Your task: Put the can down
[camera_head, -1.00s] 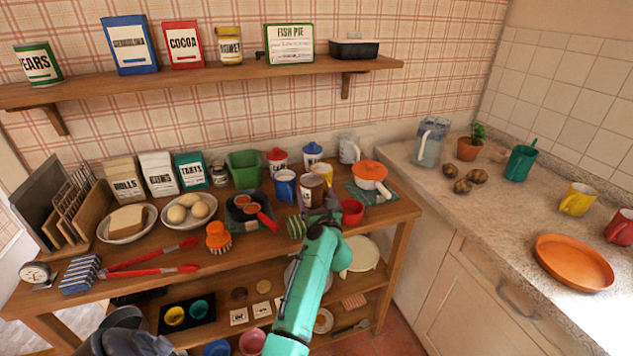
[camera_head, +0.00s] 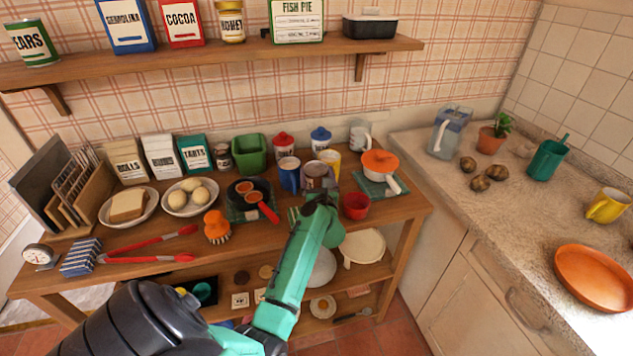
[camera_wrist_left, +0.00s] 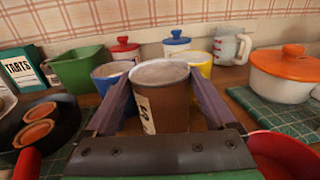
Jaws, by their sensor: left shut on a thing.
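The can (camera_head: 315,176) is brown and grey with a pale label that carries dark print. It is upright near the back of the wooden table, in front of the mugs. In the left wrist view the can (camera_wrist_left: 164,100) sits between the two fingers. My left gripper (camera_head: 318,192) is shut on the can from the front. The gripper hides the can's base, so I cannot tell whether it touches the tabletop. My right gripper is not in view.
A blue mug (camera_head: 289,176) is close left of the can and a yellow mug (camera_head: 331,158) behind it. A red cup (camera_head: 356,205) is right of the gripper. An orange-lidded pot (camera_head: 379,164) stands farther right; a pan (camera_head: 247,190) lies left. The wooden table (camera_head: 160,225) has bare front space.

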